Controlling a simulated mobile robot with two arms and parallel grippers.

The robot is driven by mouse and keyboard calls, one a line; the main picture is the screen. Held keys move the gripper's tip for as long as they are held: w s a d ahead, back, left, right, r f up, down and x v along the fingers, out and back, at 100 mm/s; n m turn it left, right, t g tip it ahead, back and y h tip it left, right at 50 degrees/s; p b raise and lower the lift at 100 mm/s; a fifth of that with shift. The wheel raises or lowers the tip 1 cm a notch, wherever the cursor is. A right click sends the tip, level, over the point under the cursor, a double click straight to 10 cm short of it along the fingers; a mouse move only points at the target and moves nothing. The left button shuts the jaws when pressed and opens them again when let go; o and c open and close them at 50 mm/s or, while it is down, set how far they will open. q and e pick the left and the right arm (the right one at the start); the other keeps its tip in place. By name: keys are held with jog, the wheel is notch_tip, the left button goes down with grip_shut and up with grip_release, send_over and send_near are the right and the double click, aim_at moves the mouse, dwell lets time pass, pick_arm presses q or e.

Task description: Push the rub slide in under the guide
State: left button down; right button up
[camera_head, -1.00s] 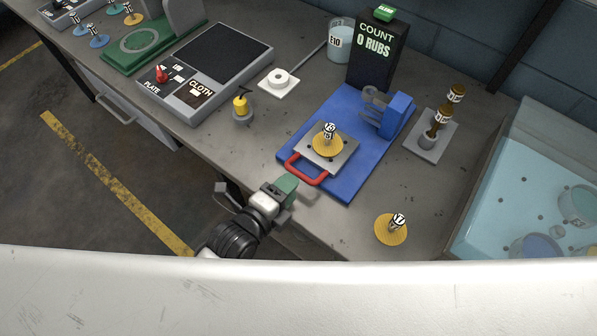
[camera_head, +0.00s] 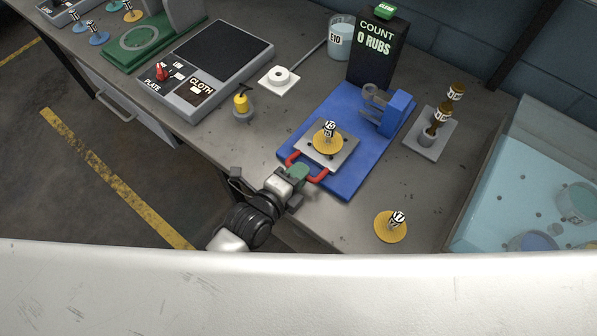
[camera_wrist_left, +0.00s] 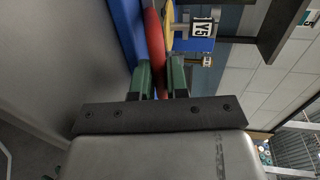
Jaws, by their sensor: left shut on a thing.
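The rub slide (camera_head: 342,153) is a grey metal plate with a red handle on its near side. My right gripper does not show.
A black counter (camera_head: 376,48) reading "0 RUBS" stands behind the base. A bottle rack (camera_head: 427,143) is at its right, and another yellow disc (camera_head: 390,228) lies near the front edge. A yellow-topped weight (camera_head: 242,106) and a white square piece (camera_head: 279,80) stand left.

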aim_at(320, 152)
pick_arm(q)
jog(key=shift+w, duration=0.1)
jog(key=x, duration=0.5)
jog(key=shift+r+b, duration=0.35)
jog(key=shift+r, duration=0.05)
jog(key=c, duration=1.1)
grip_release()
jog(key=shift+a, duration=0.1)
